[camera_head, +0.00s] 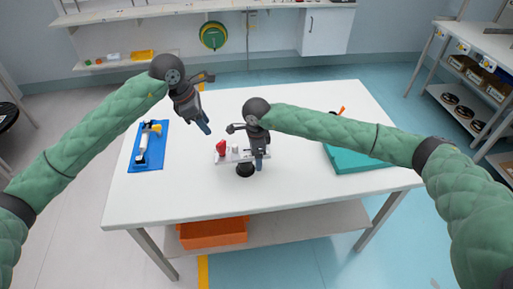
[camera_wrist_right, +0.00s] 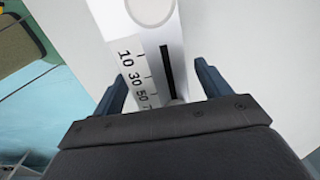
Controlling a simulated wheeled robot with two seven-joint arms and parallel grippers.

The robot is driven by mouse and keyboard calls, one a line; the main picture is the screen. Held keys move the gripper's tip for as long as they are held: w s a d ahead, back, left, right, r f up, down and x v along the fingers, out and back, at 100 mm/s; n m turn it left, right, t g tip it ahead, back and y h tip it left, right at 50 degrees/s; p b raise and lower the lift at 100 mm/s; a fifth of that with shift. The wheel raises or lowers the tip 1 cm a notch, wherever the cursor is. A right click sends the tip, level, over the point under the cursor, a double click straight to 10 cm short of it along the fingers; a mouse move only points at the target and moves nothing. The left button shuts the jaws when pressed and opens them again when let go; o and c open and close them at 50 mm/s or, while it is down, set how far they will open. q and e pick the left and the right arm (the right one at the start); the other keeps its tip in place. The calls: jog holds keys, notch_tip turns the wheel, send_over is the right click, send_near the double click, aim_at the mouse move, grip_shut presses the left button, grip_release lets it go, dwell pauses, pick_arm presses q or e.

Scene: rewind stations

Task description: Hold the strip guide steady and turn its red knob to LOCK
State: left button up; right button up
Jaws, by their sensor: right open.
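The strip guide (camera_head: 232,156) is a small white fixture on the white table, and it stands near a dark round base. Its red knob (camera_head: 221,147) is at its left end; the knob's setting and any LOCK mark are too small to read. My right gripper (camera_head: 259,163) is at the guide's right end. In the right wrist view the guide (camera_wrist_right: 150,45), with a printed scale and dark slot, lies between the open fingers of the right gripper (camera_wrist_right: 162,70); contact is unclear. My left gripper (camera_head: 204,127) hangs behind and left of the knob, apart from it, fingers pointing down.
A blue tray (camera_head: 152,160) with a white and yellow tool lies at the table's left. A teal board (camera_head: 345,160) with an orange item lies at the right. An orange bin (camera_head: 212,233) sits on the shelf below. The table's front is clear.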

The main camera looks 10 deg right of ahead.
jog(key=shift+f, duration=0.3)
jog(key=shift+c, duration=0.3)
